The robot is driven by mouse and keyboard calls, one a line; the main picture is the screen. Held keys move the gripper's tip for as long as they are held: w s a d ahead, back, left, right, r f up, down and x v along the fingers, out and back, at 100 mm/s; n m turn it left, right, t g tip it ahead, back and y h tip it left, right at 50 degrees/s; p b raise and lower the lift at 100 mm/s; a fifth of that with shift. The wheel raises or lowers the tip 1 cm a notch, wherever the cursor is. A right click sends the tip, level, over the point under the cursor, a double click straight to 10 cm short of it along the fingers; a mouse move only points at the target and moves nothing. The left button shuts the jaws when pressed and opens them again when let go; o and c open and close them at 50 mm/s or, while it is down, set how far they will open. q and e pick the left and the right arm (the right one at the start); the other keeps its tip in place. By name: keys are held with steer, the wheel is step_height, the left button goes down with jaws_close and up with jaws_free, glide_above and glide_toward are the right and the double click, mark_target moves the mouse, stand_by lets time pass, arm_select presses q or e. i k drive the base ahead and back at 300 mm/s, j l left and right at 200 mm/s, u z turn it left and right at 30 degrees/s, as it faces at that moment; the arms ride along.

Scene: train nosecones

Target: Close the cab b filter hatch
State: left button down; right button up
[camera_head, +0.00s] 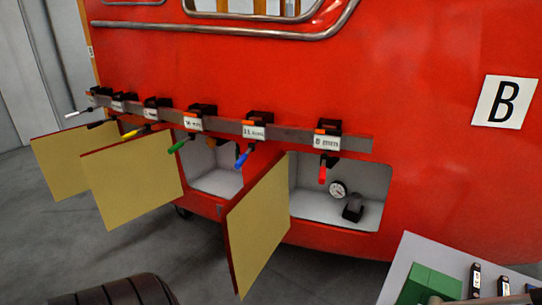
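Two more doors stand open further left, the middle one (132,180) and the leftmost one (62,165). No label tells which is the filter hatch. Neither of my grippers is in view.
A grey rail (225,127) above the hatches holds several labelled tools with coloured handles, the red one (322,172) hanging over the right compartment. A light tray (398,275) with a green block (430,287) stands bottom right. Grey floor (165,255) lies left of the right door.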

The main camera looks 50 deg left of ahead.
mark_target(255, 221)
steer(key=k+j, duration=0.1)
steer(key=j, duration=2.15)
steer(key=k+j, duration=0.15)
steer(key=j, duration=0.95)
steer(key=l+z, duration=0.1)
